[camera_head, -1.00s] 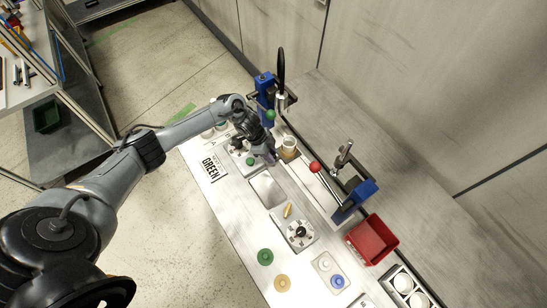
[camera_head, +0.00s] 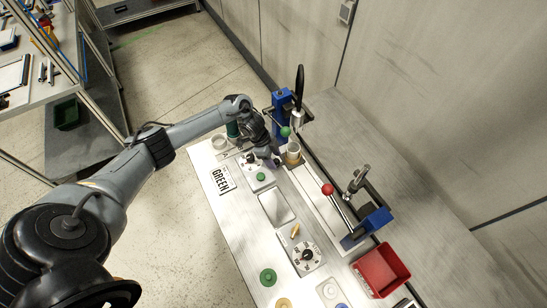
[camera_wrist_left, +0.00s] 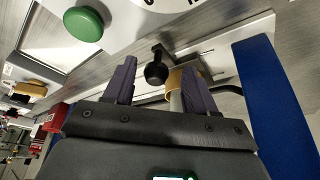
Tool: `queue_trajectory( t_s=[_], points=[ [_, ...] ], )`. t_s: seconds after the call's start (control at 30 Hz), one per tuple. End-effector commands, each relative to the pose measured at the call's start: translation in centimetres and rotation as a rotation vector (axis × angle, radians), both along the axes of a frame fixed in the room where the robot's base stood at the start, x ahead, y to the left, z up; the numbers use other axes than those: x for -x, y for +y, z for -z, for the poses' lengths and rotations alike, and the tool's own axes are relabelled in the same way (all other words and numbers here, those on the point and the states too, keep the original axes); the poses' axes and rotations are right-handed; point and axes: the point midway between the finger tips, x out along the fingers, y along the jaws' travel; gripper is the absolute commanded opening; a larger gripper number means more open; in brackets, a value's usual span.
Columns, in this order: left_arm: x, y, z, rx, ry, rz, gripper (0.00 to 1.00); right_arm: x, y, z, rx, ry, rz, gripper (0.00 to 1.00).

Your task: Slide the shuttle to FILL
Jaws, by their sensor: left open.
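The shuttle carries a tan cup (camera_head: 293,153) on the rail beside the blue pump with the green-knobbed lever. My left gripper (camera_head: 274,160) is just left of the cup, low over the bench. In the left wrist view, the open fingers (camera_wrist_left: 158,90) point at a black knob (camera_wrist_left: 156,71) that shows between them; I cannot tell whether either finger touches it. The tan cup shows there behind the right finger, partly hidden. I cannot make out a FILL mark. My right gripper is not in view.
The blue pump (camera_head: 281,106) stands at the rail's far end. A red-balled lever (camera_head: 327,189) and a red bin (camera_head: 381,270) are towards the near end. A green button (camera_head: 261,177), a GREEN sign (camera_head: 222,180) and a dial (camera_head: 306,256) lie on the bench left of the rail.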

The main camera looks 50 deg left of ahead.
Motion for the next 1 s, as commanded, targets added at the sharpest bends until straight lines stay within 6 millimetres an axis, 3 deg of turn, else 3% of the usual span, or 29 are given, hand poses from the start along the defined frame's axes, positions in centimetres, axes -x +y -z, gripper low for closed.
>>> queue_trajectory(
  t_s=[0.27, 0.7, 1.0],
  points=[
    [0.1, 0.2, -0.9, 0.002, -0.001, 0.001, 0.56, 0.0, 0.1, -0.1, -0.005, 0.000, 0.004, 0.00],
    [1.6, 2.6, -7.3, -0.001, -0.001, 0.001, 0.56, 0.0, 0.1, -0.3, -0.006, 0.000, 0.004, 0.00],
    [2.1, 3.5, -9.8, 0.000, 0.000, 0.000, 0.56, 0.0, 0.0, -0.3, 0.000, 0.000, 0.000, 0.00]
  ],
)
